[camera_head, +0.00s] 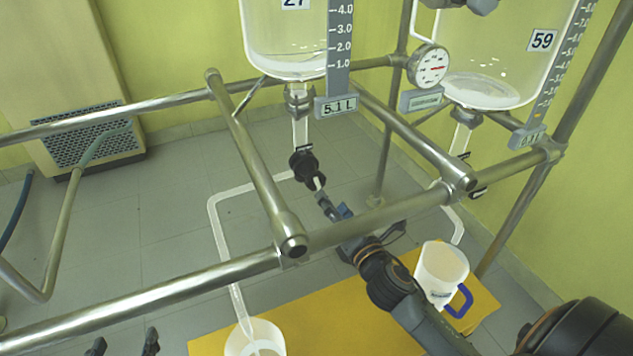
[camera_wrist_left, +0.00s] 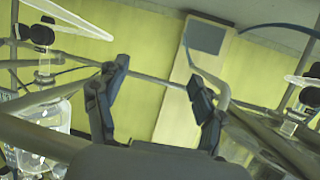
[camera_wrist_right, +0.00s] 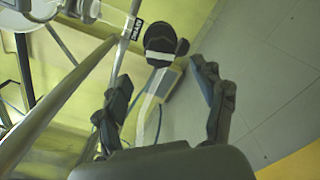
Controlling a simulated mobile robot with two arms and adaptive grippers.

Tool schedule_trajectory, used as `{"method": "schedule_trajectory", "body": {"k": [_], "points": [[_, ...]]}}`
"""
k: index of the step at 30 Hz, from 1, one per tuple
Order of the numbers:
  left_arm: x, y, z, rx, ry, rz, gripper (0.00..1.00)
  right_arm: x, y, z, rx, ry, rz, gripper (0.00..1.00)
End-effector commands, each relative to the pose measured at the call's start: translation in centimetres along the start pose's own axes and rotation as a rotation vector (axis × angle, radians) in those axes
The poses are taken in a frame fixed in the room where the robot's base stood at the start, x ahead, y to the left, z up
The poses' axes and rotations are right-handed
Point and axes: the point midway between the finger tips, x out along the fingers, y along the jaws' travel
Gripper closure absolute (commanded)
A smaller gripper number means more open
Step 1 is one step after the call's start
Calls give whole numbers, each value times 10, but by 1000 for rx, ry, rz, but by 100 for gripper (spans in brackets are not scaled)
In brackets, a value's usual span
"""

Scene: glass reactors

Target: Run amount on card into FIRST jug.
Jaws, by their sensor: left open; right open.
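The glass reactor 27 (camera_head: 288,45) hangs at top centre, its display (camera_head: 337,106) reading 5.1 L. Its black valve (camera_head: 303,166) sits below; a pale tube (camera_head: 213,230) runs from there to a white jug (camera_head: 262,338) at the bottom edge. Another white jug (camera_head: 442,268) with a blue handle stands under reactor 59 (camera_head: 490,65). My right gripper (camera_head: 328,206) is open just below the valve, which shows ahead of its fingers in the right wrist view (camera_wrist_right: 160,42). My left gripper (camera_head: 124,346) is open and empty, its fingertips at the bottom edge. No card shows, and I cannot read which jug is FIRST.
Metal rails (camera_head: 140,301) cross in front of the reactors, with my right arm near them. A round gauge (camera_head: 430,66) is mounted between the reactors. The jugs stand on a yellow surface (camera_head: 330,315). The floor at left is mostly clear, with a wall vent (camera_head: 85,135) behind.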

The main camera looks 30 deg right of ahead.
Motion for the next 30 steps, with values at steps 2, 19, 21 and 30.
{"method": "schedule_trajectory", "body": {"k": [2,19,21,30], "points": [[2,1,-7,0,44,3,31,18,0,0,-1,-2,4,31],[0,8,-56,-3,299,18,31,86,0,-1,1,1,0,31],[0,8,-56,-3,302,18,31,86,0,-1,1,1,0,31],[0,8,-56,-3,301,18,31,86,0,0,1,1,0,57]]}}
